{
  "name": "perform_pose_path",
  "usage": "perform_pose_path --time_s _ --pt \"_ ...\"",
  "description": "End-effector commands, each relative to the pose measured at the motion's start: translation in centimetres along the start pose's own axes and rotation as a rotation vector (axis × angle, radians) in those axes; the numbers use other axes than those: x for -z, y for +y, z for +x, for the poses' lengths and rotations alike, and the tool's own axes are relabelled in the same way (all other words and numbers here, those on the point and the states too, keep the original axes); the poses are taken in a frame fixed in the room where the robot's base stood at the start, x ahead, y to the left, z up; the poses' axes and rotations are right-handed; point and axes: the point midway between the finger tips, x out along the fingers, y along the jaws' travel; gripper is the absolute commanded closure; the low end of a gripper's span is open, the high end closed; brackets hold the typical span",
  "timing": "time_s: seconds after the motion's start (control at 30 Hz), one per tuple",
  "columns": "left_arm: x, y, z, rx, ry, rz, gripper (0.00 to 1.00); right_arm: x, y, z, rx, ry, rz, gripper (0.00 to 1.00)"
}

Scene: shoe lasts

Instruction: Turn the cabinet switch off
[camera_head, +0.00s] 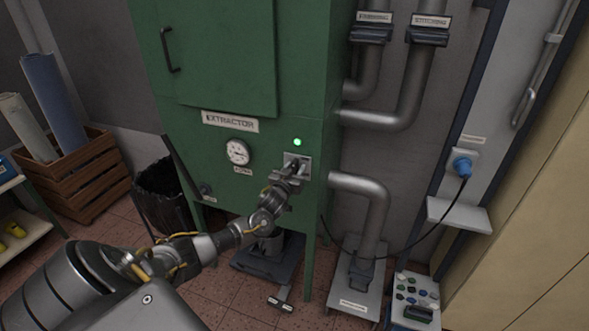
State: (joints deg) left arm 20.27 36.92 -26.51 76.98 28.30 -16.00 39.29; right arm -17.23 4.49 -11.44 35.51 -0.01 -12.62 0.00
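The green extractor cabinet (225,165) stands in the middle of the view. Its switch plate (304,163) is on the cabinet front, right of the round gauge (238,152). A green lamp (297,142) is lit just above the plate. My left gripper (292,168) is at the switch, with its fingers in front of the plate and covering most of it. Whether the fingers touch the switch lever, or are open or shut, is too small to tell. The lever's position is hidden. My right gripper is not in view.
Grey pipes (375,205) run along the cabinet's right side. A blue plug (462,166) with a black cable sits on the right wall panel. A black bin (163,198) and a wooden crate (82,180) with rolls stand at left. A box of knobs (414,296) is at lower right.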

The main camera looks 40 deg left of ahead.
Motion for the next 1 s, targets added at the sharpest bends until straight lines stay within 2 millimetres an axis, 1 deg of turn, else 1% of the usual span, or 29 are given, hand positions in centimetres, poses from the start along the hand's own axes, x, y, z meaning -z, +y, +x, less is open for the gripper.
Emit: perform_pose_path --time_s 0.23,0.27,0.5,0.53,0.57,0.83,1.0 --pt "-0.04 0.02 0.09 -0.001 0.0 0.0 0.62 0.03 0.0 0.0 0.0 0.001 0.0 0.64" --pt "-0.04 0.02 0.08 -0.001 0.0 0.0 0.63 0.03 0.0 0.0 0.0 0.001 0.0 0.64" --pt "-0.04 0.02 0.07 0.0 -0.001 0.0 0.95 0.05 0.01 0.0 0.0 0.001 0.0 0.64" --pt "-0.04 0.02 0.07 -0.001 -0.001 0.0 0.98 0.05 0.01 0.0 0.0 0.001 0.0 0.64" --pt "-0.04 0.02 0.07 -0.001 -0.001 0.0 1.0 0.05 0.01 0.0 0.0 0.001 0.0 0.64" --pt "-0.04 0.04 0.06 -0.001 -0.001 0.019 1.0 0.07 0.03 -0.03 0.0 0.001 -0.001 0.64" --pt "-0.03 0.1 0.06 0.0 0.0 0.088 1.0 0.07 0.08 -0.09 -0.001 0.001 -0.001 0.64"
